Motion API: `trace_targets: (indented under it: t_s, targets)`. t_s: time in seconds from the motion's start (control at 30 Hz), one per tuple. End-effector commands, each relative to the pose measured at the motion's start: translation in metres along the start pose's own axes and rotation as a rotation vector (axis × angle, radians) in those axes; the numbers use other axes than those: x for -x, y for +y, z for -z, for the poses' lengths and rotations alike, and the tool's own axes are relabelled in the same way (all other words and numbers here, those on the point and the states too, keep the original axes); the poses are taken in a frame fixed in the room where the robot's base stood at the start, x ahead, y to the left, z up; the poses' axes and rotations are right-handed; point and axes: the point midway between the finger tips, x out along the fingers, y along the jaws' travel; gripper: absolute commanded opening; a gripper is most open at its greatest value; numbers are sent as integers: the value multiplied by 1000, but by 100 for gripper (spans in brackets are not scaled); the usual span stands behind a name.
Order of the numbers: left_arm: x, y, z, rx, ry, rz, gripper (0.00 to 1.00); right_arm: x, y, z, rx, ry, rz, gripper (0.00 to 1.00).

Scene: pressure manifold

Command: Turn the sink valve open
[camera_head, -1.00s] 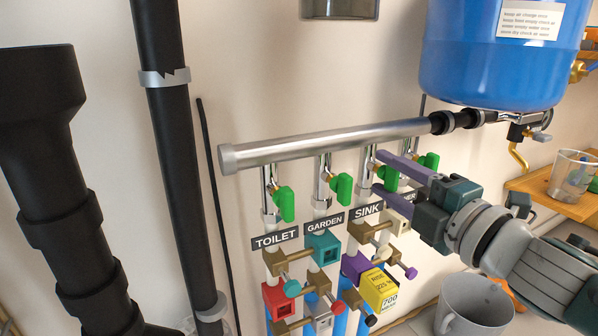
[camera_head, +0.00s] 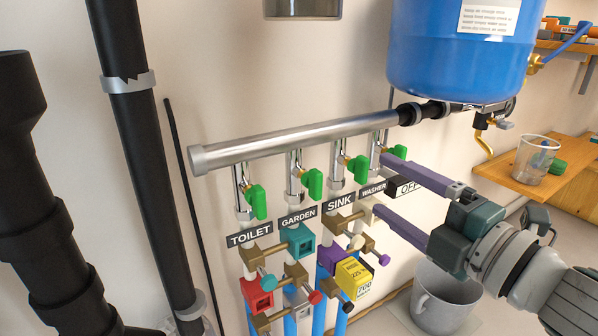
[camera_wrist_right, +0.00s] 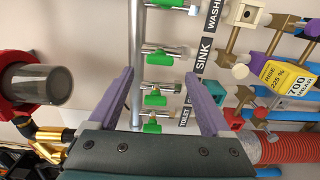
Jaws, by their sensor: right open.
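The sink valve's green handle (camera_head: 357,168) sits on the pipe above the SINK label (camera_head: 339,204), third from the left in the row. Its handle hangs downward beside the pipe, much like its neighbours. It also shows in the right wrist view (camera_wrist_right: 162,54). My right gripper (camera_head: 382,184) is open, its purple fingers spread. In the head view it lies right of the sink handle, overlapping the washer branch; I cannot tell whether it touches anything there. In the wrist view the space between the fingers (camera_wrist_right: 160,75) looks empty. My left gripper is not in view.
Green handles stand on the toilet (camera_head: 257,201), garden (camera_head: 313,184) and washer (camera_head: 398,152) branches. An OFF tag (camera_head: 407,187) is by the washer label. A blue tank (camera_head: 455,60) hangs above right, and a grey mug (camera_head: 441,300) stands below.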

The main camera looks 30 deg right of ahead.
Motion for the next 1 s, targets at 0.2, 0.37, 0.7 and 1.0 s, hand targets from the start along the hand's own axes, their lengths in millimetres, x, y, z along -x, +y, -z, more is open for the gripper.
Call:
trace_targets:
  t_s: [0.2, 0.37, 0.7, 1.0]
  targets:
    - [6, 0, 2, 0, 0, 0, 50, 29, 0, 0, 0, -1, 0, 82]
    - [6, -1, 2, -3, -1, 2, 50, 33, 0, 0, 1, -1, -1, 82]
    - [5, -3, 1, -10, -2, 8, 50, 33, 0, 0, 1, -1, -1, 82]
    - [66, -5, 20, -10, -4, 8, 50, 31, 65, -12, -145, -124, 48, 82]
